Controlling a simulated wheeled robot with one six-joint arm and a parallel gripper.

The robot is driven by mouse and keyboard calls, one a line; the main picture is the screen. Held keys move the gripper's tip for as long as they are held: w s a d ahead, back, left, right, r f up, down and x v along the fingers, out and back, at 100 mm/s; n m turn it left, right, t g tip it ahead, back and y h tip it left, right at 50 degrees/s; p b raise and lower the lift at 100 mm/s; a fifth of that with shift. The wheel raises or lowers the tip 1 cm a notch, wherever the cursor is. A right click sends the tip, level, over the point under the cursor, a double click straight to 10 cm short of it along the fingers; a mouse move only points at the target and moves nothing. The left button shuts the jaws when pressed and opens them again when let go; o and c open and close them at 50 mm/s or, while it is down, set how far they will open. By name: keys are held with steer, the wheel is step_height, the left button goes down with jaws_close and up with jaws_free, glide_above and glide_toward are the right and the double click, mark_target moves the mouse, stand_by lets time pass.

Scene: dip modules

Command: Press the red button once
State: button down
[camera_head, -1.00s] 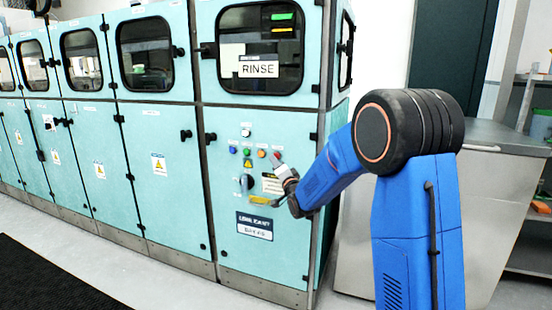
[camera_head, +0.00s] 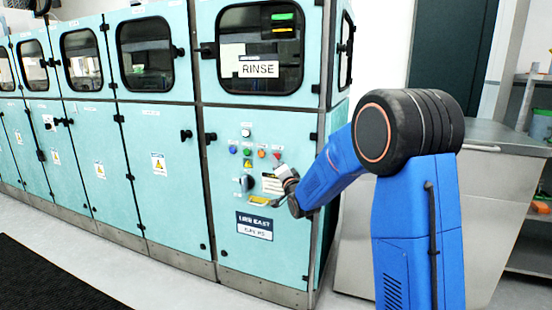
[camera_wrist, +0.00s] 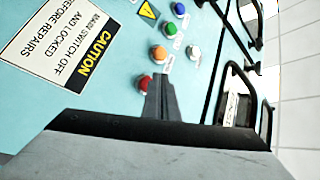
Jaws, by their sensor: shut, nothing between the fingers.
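The red button (camera_head: 277,155) is at the right end of a row of buttons on the turquoise cabinet front. In the wrist view the red button (camera_wrist: 145,83) is just left of my fingertips, and a finger partly covers its edge. My gripper (camera_head: 279,170) is just below the red button in the head view. In the wrist view my gripper (camera_wrist: 161,78) has its fingers together with nothing between them. I cannot tell whether the fingertips touch the panel or the button.
The orange button (camera_wrist: 160,53) is close beyond the fingertips, with green (camera_wrist: 170,28), blue (camera_wrist: 179,8) and white (camera_wrist: 193,52) buttons further off. A caution label (camera_wrist: 65,45) is on the panel. A black rotary switch (camera_head: 246,182) is left of my gripper.

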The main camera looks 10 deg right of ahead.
steer(key=shift+w+d, duration=0.1)
steer(key=shift+w+d, duration=0.15)
steer(key=shift+w, duration=0.1)
steer(key=shift+w+d, duration=0.25)
steer(key=shift+w, duration=0.1)
stand_by(0.9)
stand_by(0.3)
steer(key=shift+s+a, duration=0.5)
steer(key=shift+s, duration=0.2)
steer(key=s+a, duration=0.1)
steer(key=s, duration=0.1)
steer(key=s+a, duration=0.2)
stand_by(0.6)
stand_by(0.4)
